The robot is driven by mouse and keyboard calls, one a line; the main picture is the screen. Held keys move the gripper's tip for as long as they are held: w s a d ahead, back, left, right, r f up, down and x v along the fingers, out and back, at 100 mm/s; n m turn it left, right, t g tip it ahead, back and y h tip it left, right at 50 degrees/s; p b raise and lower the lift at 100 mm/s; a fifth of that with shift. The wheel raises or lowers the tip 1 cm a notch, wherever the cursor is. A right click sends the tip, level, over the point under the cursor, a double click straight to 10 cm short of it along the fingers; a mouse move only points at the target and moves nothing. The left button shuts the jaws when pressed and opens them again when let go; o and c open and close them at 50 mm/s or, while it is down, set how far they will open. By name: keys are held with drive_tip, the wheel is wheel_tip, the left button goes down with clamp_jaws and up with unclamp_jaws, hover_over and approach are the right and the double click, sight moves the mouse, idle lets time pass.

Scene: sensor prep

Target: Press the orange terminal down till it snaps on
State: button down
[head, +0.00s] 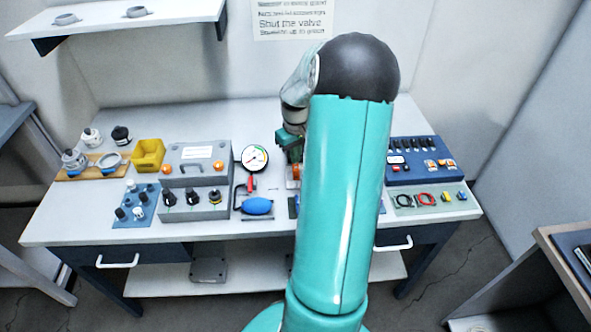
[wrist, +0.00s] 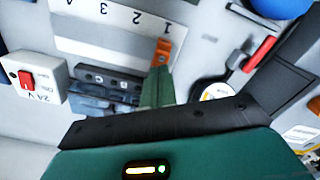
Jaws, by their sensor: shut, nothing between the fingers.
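The orange terminal (wrist: 162,50) shows in the wrist view at the tips of my gripper's fingers, beside a white strip (wrist: 120,20) numbered 1, 2, 3. My gripper (wrist: 159,72) is shut, with its green fingers together and nothing between them. The fingertips overlap the terminal's lower edge in the picture; I cannot tell whether they touch it. What lies under the terminal is hidden. In the head view, my gripper (head: 291,150) is mostly hidden behind my teal arm, over the middle of the table.
A dark block with a rail (wrist: 105,85) and a box with a red switch (wrist: 26,80) lie left of the fingers. The head view shows a gauge (head: 255,158), a blue bulb (head: 257,206) and a blue panel (head: 425,160) around my arm.

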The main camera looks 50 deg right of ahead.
sight(296, 166)
drive_tip(key=shift+f, duration=0.9)
idle(0.9)
drive_tip(key=shift+r, duration=0.15)
drive_tip(key=shift+r, duration=3.4)
